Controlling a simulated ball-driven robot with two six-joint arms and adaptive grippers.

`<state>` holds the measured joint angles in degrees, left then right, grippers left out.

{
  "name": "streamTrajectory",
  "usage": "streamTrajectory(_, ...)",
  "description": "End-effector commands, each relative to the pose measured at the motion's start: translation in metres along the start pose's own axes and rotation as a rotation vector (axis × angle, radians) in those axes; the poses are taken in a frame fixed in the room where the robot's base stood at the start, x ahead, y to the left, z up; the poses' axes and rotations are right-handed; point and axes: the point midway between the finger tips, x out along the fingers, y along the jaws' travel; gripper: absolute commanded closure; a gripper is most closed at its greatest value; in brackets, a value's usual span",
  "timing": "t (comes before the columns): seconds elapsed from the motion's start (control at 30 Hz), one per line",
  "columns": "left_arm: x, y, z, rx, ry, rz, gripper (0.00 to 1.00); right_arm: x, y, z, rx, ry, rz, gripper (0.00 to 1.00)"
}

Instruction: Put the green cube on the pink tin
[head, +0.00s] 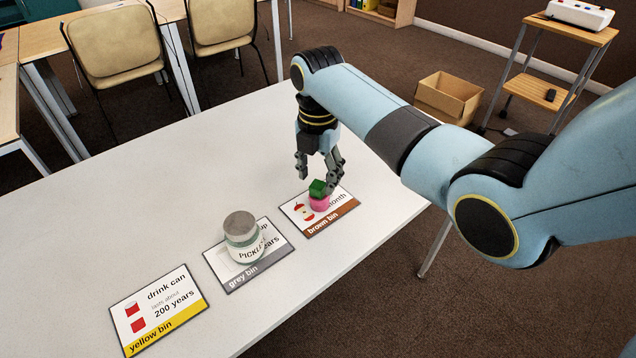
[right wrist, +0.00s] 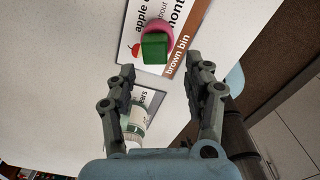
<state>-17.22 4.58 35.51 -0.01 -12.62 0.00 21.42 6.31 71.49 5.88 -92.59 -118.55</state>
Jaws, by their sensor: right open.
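The green cube (head: 317,187) sits on top of the pink tin (head: 320,204), which stands on the brown bin card (head: 331,224). In the right wrist view the green cube (right wrist: 154,48) covers much of the pink tin (right wrist: 160,25); the tin's rim shows around it. My right gripper (head: 318,183) is open and empty. In the right wrist view its fingers (right wrist: 165,78) are spread, with the cube beyond their tips and apart from them. My left gripper is not in view.
A pickles jar (head: 243,240) with a grey lid stands on the grey bin card (head: 280,252), left of the tin. The yellow bin card (head: 150,308) lies further left and nearer. The white table (head: 120,230) is otherwise clear. A cardboard box (head: 448,95) stands on the floor behind.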

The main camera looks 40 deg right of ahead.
Motion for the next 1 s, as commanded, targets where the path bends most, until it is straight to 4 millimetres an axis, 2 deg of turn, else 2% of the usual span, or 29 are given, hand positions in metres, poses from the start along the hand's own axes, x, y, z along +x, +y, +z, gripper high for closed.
streamTrajectory(0.03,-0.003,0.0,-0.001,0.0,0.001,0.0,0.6,-0.014,0.0,0.001,0.0,-0.002,0.004,0.48)
streamTrajectory(0.2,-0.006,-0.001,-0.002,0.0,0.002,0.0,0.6,-0.05,0.001,0.001,-0.001,-0.003,0.003,0.48)
streamTrajectory(0.4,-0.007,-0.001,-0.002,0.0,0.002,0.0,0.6,-0.075,0.0,0.001,0.0,-0.002,0.001,0.48)
streamTrajectory(1.0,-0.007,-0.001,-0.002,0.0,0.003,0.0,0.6,-0.08,0.0,0.0,0.0,-0.001,0.0,0.48)
